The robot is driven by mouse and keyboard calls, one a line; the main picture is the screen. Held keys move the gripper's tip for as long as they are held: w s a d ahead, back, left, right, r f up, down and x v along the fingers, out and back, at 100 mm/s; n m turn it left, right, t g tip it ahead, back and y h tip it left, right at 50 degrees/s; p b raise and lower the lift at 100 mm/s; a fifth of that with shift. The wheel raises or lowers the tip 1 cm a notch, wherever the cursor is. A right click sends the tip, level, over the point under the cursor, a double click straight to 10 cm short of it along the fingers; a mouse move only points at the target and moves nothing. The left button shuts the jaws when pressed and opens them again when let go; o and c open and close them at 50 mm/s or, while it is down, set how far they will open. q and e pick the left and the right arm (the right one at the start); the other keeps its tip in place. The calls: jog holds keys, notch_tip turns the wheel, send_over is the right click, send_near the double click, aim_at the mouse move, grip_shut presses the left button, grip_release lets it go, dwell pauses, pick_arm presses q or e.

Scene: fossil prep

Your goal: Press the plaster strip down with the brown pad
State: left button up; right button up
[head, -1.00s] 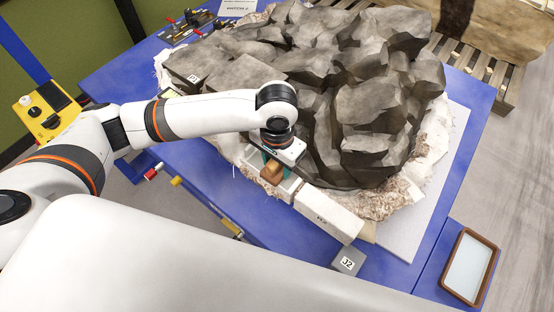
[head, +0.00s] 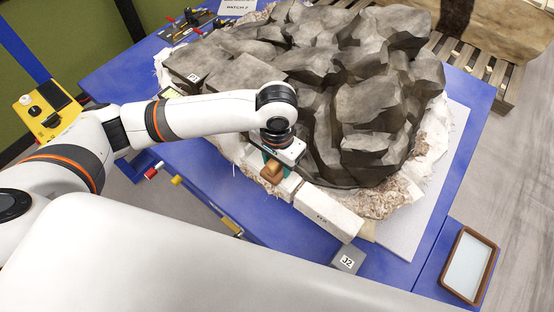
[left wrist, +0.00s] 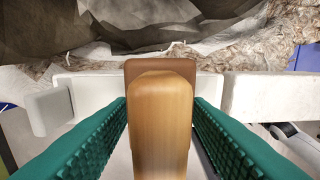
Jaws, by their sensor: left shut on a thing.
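My left gripper (head: 275,163) is shut on the brown pad (head: 271,174), a wooden block with a darker brown part. In the left wrist view the pad's tan handle (left wrist: 162,120) stands between the teal ridged fingers. The pad is over a whitish strip (left wrist: 95,90) along the near edge of the rock, which looks like the plaster strip; in the head view a piece of it shows beside the pad (head: 288,186). The pad hides part of it, and I cannot tell whether the two touch. My right gripper is not in view.
A large grey rock (head: 375,105) in a rough plaster jacket fills the blue table (head: 215,195). A long white block (head: 328,212) lies right of the pad. A grey block marked J2 (head: 348,259) and a brown-rimmed tray (head: 468,265) are at the front right.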

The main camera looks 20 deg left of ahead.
pick_arm(q)
jog(key=shift+s+f+p, duration=0.2)
jog(key=shift+f+p, duration=0.05)
jog(key=shift+p, duration=0.2)
dwell(1.6)
jog(key=r+p, duration=0.2)
jog(key=shift+w+r+p, duration=0.1)
jog(key=shift+w+p, duration=0.1)
jog(key=shift+p, duration=0.15)
notch_tip(320, 180, up, 3)
jog(key=p, duration=0.4)
jog(key=shift+r, duration=0.15)
jog(key=shift+r+b, duration=0.15)
jog(key=shift+b, duration=0.15)
jog(key=shift+r, duration=0.8)
